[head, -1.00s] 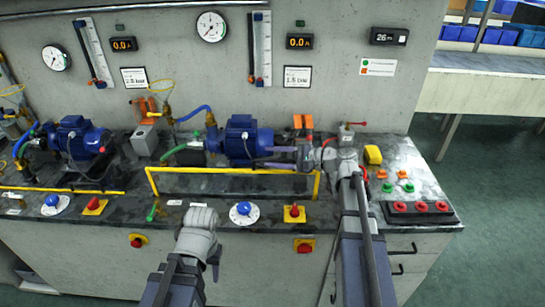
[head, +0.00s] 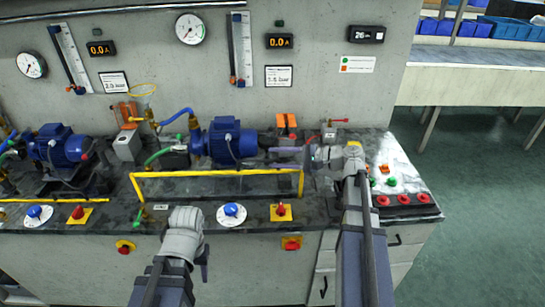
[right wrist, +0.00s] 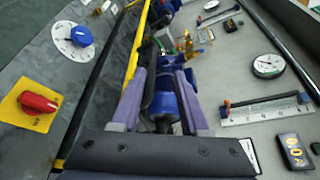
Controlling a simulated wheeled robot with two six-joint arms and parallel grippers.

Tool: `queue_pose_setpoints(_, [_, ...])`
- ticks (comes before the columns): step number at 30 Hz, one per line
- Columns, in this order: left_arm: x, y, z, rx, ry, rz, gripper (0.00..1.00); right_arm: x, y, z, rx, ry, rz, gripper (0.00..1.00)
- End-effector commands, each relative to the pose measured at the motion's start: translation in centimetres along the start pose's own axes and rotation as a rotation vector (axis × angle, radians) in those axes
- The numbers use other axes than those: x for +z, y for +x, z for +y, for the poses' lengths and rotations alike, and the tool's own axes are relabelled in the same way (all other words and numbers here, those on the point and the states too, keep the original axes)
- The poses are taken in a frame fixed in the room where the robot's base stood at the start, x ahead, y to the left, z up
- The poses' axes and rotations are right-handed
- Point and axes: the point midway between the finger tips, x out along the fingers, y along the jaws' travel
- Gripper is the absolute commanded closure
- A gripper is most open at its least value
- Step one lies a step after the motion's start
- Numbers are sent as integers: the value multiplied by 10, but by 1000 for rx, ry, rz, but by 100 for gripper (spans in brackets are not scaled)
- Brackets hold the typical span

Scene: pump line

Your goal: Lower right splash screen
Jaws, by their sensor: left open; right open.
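The right splash screen (head: 225,172) is a clear panel in a yellow frame, standing raised at the bench front before the right blue pump (head: 224,140). Its yellow top bar (right wrist: 127,78) runs slanting through the right wrist view, left of the fingers. My right gripper (head: 277,157) points left behind the screen's right end, near the pump, open. In the right wrist view its purple fingers (right wrist: 162,85) are apart, with the blue pump beyond and between them. My left gripper (head: 204,258) is low in front of the bench, away from the screen; its fingertips are mostly hidden.
A blue knob (head: 231,210) and a red switch on a yellow plate (head: 281,210) sit on the bench front. A black box with red buttons (head: 405,200) is at the right end. Gauges and flow tubes hang on the wall. The floor to the right is clear.

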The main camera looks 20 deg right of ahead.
Motion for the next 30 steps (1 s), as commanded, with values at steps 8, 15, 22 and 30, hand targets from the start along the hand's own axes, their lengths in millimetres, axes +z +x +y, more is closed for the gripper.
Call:
queue_pose_setpoints(8, [0, -4, 0, 0, 0, 0, 54, 0, -16, 0, 0, 0, 0, 55])
queue_pose_setpoints(15, [0, -4, 0, 0, 0, 0, 54, 0, -18, 0, 0, 0, 0, 55])
queue_pose_setpoints(22, [0, -4, 0, 0, 0, 0, 54, 0, -18, 0, 0, 0, 0, 55])
queue_pose_setpoints(30, [0, -5, 0, 0, 0, 0, 54, 4, -12, 4, 20, -10, -3, 55])
